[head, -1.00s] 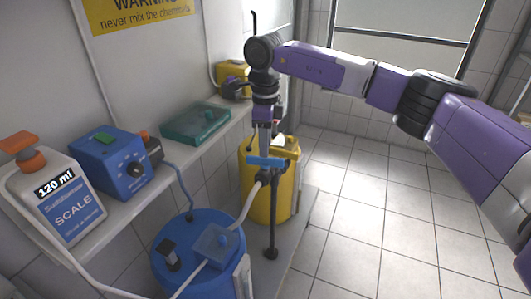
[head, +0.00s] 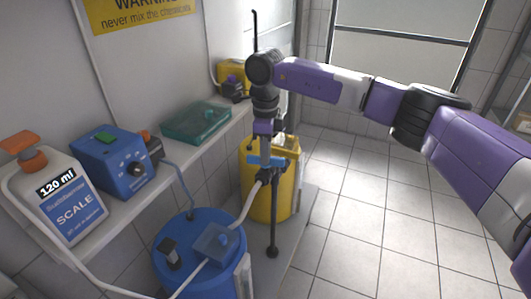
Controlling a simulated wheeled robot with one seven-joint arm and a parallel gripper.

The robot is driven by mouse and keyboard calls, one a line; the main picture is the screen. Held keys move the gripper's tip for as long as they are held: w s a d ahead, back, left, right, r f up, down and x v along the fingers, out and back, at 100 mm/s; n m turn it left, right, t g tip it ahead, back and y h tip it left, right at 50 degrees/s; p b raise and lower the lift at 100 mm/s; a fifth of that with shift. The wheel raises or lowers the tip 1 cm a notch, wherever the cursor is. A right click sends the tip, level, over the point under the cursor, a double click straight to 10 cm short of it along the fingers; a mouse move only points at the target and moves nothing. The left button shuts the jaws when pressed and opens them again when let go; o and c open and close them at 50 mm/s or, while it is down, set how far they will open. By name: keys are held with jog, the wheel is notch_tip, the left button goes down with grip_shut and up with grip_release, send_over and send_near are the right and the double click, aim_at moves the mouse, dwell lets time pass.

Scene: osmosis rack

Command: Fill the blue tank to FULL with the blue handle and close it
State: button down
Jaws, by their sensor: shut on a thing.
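The blue tank (head: 198,232) stands at the bottom middle of the head view, with a small blue box and a dark fitting on its lid. A pale hose (head: 247,208) runs from its lid up to a dark valve on a thin stand. The blue handle (head: 267,161) sits crosswise on top of that valve. My gripper (head: 266,155) points down from above and is shut on the blue handle. The fingertips are small and partly merge with the handle. No level mark on the tank can be read from here.
A yellow tank (head: 283,190) stands just behind the valve stand (head: 273,220). The shelf (head: 130,203) at left holds a scale bottle (head: 62,200) reading 120 ml, a blue pump box (head: 112,162), a teal tray (head: 197,123) and a yellow box (head: 233,75). The tiled floor (head: 380,220) at right is clear.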

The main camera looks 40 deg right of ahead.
jog(key=m, duration=0.4)
dwell(1.3)
jog(key=c, duration=1.5)
grip_release()
jog(key=shift+o, duration=0.2)
jog(key=shift+r+b, duration=0.3)
jog(key=shift+r, duration=3.6)
